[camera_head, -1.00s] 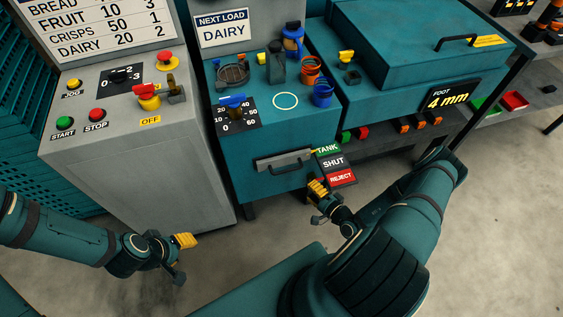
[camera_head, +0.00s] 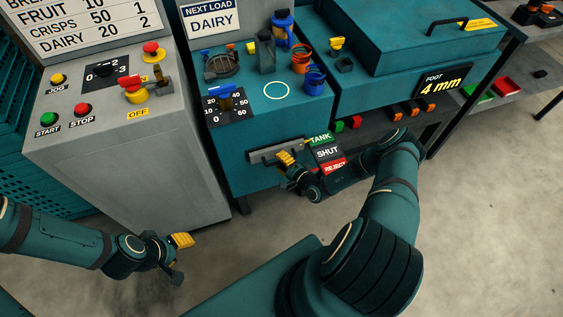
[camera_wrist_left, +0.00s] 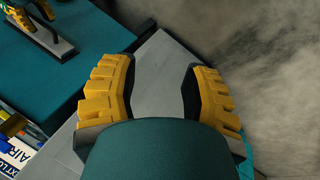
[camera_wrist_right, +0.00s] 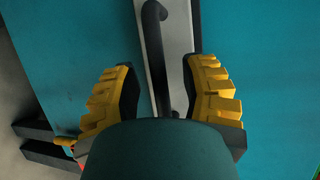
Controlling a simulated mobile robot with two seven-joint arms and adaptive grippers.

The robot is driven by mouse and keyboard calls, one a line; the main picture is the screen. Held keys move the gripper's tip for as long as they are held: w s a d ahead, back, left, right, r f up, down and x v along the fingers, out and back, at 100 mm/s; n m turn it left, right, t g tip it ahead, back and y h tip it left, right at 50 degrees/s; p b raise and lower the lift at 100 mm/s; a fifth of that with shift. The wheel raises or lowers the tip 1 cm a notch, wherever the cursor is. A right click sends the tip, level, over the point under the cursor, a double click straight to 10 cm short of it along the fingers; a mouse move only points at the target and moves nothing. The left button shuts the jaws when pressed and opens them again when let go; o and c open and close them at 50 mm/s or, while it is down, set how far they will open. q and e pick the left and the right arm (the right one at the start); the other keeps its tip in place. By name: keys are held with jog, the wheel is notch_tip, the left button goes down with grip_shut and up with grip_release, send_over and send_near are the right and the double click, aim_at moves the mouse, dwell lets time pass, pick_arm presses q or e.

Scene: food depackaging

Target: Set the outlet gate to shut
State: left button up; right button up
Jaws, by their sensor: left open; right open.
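The outlet gate (camera_head: 262,156) is a pale metal plate with a dark bar handle on the front of the teal machine. Its right end is beside the green TANK label (camera_head: 320,138), above the SHUT label (camera_head: 327,152) and red REJECT label (camera_head: 333,167). My right gripper (camera_head: 285,158) is open in front of the gate. In the right wrist view, the dark handle (camera_wrist_right: 153,45) runs between its open fingers (camera_wrist_right: 165,90); contact cannot be told. My left gripper (camera_head: 184,241) is open and empty, low in front of the grey control cabinet; its fingers show in the left wrist view (camera_wrist_left: 160,95).
The grey control cabinet (camera_head: 110,160) with buttons and a red-yellow switch stands left. A dial (camera_head: 228,103), blue and orange coiled items, and a blue jug (camera_head: 283,27) are on the teal machine. Floor between my arms is clear.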

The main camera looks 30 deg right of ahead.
grip_shut()
jog(key=s+a+p, duration=0.1)
jog(key=s+p, duration=0.3)
jog(key=s, duration=0.3)
jog(key=shift+a, duration=0.35)
grip_release()
jog(key=shift+w, duration=0.1)
